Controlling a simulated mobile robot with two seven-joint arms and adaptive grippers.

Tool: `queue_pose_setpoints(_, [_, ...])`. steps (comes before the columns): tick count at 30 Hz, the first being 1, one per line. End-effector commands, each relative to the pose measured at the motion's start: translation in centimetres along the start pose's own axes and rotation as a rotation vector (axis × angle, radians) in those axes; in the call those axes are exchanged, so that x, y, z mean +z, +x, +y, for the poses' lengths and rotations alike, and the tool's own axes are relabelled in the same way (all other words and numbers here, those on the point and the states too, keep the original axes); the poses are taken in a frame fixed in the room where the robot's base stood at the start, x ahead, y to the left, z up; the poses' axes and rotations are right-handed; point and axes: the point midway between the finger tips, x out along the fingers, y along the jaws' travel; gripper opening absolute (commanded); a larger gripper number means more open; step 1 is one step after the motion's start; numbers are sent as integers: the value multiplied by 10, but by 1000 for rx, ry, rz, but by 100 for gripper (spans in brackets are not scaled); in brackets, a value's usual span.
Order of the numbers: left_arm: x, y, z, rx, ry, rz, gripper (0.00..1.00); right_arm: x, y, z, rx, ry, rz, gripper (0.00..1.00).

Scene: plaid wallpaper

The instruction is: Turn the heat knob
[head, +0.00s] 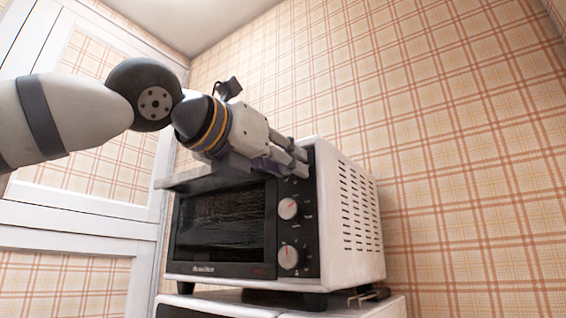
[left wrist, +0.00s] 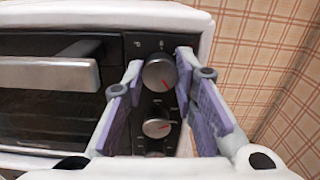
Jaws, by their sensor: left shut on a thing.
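A white toaster oven (head: 362,220) with a black front has a column of knobs on its control panel. The top knob (left wrist: 158,76) is silver, and its red mark points to the lower right in the left wrist view. In the head view my gripper hides this knob. My left gripper (head: 299,163) is at the upper part of the panel, its two fingers shut on either side of the top knob. The middle knob (head: 288,208) and the bottom knob (head: 288,257) are free below it. My right gripper is not in view.
The oven door (head: 222,228) is closed, with a long handle (left wrist: 48,74) across its top. The oven stands on a white surface (head: 240,299) against plaid wallpaper. A white panelled frame (head: 85,217) is at the left. The space right of the oven is clear.

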Motion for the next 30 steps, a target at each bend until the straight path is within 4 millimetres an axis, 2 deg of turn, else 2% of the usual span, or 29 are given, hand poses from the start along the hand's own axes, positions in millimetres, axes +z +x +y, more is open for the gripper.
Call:
queue_pose_setpoints(10, [0, 0, 0, 0, -115, 1, 0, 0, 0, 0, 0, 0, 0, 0])
queue_pose_setpoints(26, [0, 0, 0, 0, -132, 1, 0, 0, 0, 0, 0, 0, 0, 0])
queue_pose_setpoints(27, [0, 0, 0, 0, -132, 1, 35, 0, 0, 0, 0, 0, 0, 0])
queue_pose_setpoints(29, [0, 0, 0, 0, -132, 1, 46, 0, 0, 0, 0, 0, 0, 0])
queue_pose_setpoints(30, [0, 0, 0, 0, -132, 1, 46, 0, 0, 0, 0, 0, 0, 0])
